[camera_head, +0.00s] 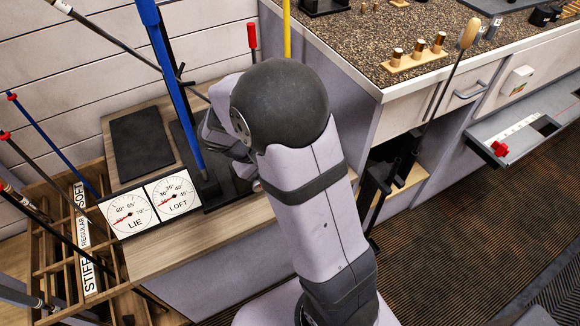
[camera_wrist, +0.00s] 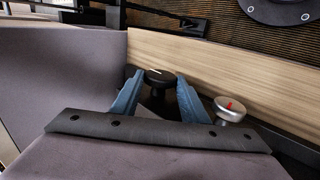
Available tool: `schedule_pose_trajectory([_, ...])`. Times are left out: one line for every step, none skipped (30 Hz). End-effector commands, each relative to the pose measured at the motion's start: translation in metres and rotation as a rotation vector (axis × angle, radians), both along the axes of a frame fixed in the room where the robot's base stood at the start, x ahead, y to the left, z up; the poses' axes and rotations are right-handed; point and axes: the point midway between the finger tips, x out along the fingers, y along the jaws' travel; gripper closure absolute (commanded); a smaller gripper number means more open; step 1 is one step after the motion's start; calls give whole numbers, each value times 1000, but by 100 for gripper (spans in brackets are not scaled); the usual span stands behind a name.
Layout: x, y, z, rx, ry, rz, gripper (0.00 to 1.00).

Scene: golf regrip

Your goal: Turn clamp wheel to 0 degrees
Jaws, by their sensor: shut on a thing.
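The clamp wheel, a black round knob with a pale line mark on top (camera_wrist: 158,76), sits between the two blue fingers of my gripper (camera_wrist: 156,95) in the wrist view. The gripper is shut on it. Just right of the fingers is a silver knob (camera_wrist: 230,108) with a red mark, apart from the wheel. In the head view, my arm covers most of the gripper and hides the wheel. The lie and loft dial panel (camera_head: 150,205) stands at the bench front, left of my arm, with a red pointer on each dial.
A blue shaft (camera_head: 178,85) rises steeply just left of my arm. Club shafts stand in a wooden rack (camera_head: 57,250) at the left. A speckled counter (camera_head: 350,38) with brass pieces is at the back right. Dark carpet (camera_head: 470,215) lies open at the right.

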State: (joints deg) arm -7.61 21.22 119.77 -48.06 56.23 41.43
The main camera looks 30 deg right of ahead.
Motion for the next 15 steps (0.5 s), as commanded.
schedule_pose_trajectory([0,0,0,0,1,-1,82])
schedule_pose_trajectory([0,0,0,0,1,-1,82])
schedule_pose_trajectory([0,0,0,0,1,-1,82])
schedule_pose_trajectory([0,0,0,0,1,-1,82])
schedule_pose_trajectory([0,0,0,0,1,-1,82])
schedule_pose_trajectory([0,0,0,0,1,-1,53])
schedule_pose_trajectory([0,0,0,1,1,-1,45])
schedule_pose_trajectory([0,0,0,1,1,-1,42])
schedule_pose_trajectory([0,0,0,1,1,-1,42])
schedule_pose_trajectory([0,0,0,1,1,-1,42])
schedule_pose_trajectory([0,0,0,1,1,-1,42])
schedule_pose_trajectory([0,0,0,1,1,-1,42])
schedule_pose_trajectory([0,0,0,1,1,-1,42])
schedule_pose_trajectory([0,0,0,1,1,-1,42])
schedule_pose_trajectory([0,0,0,1,1,-1,42])
